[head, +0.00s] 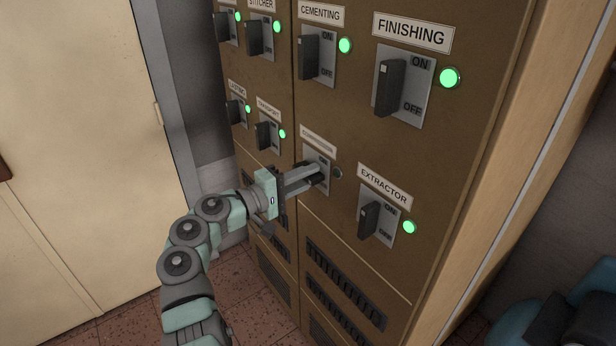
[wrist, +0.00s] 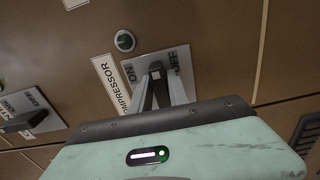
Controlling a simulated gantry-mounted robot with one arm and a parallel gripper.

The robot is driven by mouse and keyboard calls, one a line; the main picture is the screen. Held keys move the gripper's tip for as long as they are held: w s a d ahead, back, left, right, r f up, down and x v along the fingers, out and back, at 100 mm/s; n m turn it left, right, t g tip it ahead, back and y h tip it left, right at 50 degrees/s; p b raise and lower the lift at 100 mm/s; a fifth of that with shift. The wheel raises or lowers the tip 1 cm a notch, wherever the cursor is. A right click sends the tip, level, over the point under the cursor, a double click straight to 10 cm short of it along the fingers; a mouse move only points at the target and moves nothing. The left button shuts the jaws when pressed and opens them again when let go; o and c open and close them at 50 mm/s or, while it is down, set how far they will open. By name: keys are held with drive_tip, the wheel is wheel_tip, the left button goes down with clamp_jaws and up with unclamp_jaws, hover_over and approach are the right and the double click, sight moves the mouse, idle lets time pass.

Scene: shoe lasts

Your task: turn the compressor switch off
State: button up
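The compressor switch (wrist: 156,69) is a dark lever on a grey plate (wrist: 182,62) marked ON and OFF, with a COMPRESSOR label (wrist: 108,82) beside it. My gripper (wrist: 160,84) has its two fingers on either side of the lever, apparently shut on it. The fingers hide much of the lever, so its exact angle is hard to read. The lamp (wrist: 125,41) beside the plate is dark. In the head view my gripper (head: 313,178) reaches the plate (head: 318,165) from the left, and the lamp (head: 337,173) is unlit there too.
The extractor switch (head: 369,219) is to the lower right, its lamp (head: 409,227) green. The finishing switch (head: 390,87), the cementing switch (head: 308,54) and several others on the brown cabinet also have green lamps. A cream door (head: 80,120) stands at left.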

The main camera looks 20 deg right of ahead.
drive_tip(key=o, duration=0.3)
drive_tip(key=p+v, duration=0.2)
drive_tip(key=v, duration=0.8)
drive_tip(key=shift+s+a, duration=0.1)
drive_tip(key=shift+a, duration=0.3)
